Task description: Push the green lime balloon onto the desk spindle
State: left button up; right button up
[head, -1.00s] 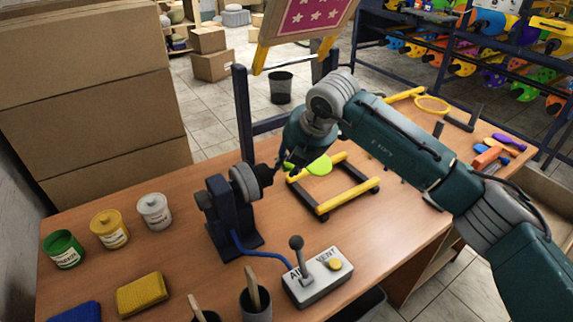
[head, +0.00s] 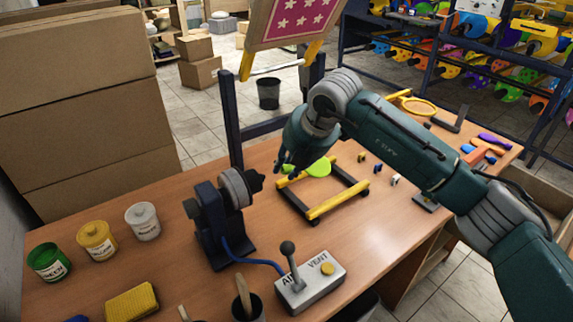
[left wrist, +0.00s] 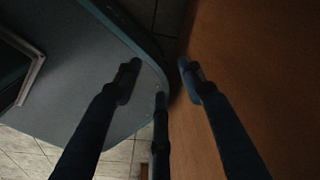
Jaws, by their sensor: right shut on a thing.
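The green lime balloon (head: 319,168) shows as a bright flat green shape over the yellow-railed frame in the head view. My right gripper (head: 285,164) is shut on it, at its left end; the fingers hide the grip. The desk spindle (head: 238,187) is a grey drum with a dark tip on a dark blue stand. The gripper and balloon are to the right of the tip, with a gap between. My left gripper (left wrist: 158,76) shows only in the left wrist view, with fingers apart and nothing between them.
The yellow-railed frame (head: 338,200) stands on the wooden desk (head: 375,230). A control box (head: 309,285) with a lever, a yellow sponge (head: 132,302) and green, yellow and white pots are nearer or left. A dark post (head: 232,120) rises behind the spindle.

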jog(key=s+r, duration=0.4)
jog(key=s, duration=0.5)
jog(key=s+r, duration=0.5)
jog(key=s, duration=0.5)
jog(key=shift+a+b, duration=0.15)
jog(key=shift+b, duration=0.15)
